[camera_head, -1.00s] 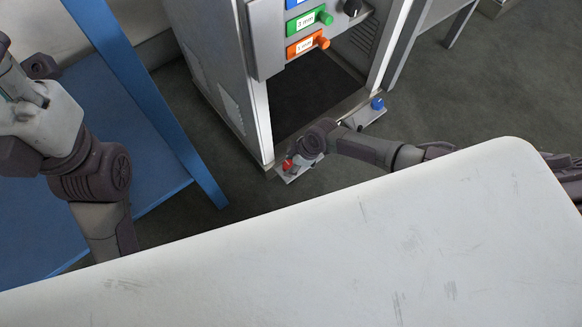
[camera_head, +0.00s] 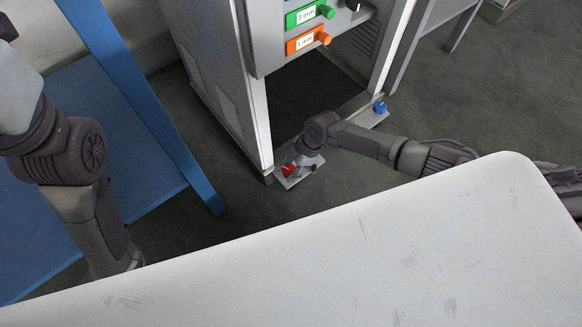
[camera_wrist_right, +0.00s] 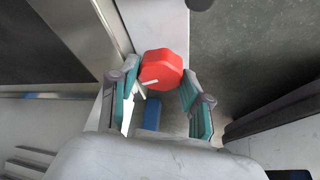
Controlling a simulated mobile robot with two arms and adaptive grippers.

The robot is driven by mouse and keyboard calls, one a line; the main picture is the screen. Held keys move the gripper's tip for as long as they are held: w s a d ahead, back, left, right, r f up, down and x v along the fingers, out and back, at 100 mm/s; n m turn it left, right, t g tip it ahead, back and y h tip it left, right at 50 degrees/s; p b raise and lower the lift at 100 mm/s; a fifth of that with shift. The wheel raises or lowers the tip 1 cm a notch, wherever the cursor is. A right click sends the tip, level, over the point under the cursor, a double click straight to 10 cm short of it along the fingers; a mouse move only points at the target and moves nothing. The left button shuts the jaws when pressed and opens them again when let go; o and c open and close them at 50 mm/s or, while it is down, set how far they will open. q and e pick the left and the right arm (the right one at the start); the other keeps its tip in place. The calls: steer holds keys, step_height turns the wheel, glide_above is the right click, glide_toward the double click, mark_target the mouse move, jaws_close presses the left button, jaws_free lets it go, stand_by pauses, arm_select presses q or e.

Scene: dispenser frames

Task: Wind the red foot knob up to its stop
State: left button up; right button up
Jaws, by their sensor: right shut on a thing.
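The red foot knob (camera_head: 289,171) sits on a small metal foot plate (camera_head: 291,183) at the near left corner of the grey dispenser frame. In the right wrist view the red knob (camera_wrist_right: 161,69) is a faceted cap with a pale pointer mark on it. My right gripper (camera_head: 300,160) is down at this knob. In the right wrist view my right gripper (camera_wrist_right: 160,92) has one finger on each side of the knob and is shut on it. My left arm is at the left of the head view; its gripper is out of the picture.
A blue knob (camera_head: 380,107) stands on the other foot plate. Green (camera_head: 326,11) and orange (camera_head: 323,38) knobs are on the panel above. A blue-framed table (camera_head: 150,110) is at the left. A white surface (camera_head: 330,250) fills the foreground.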

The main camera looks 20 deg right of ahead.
steer(key=o, duration=1.2)
steer(key=shift+c, duration=0.2)
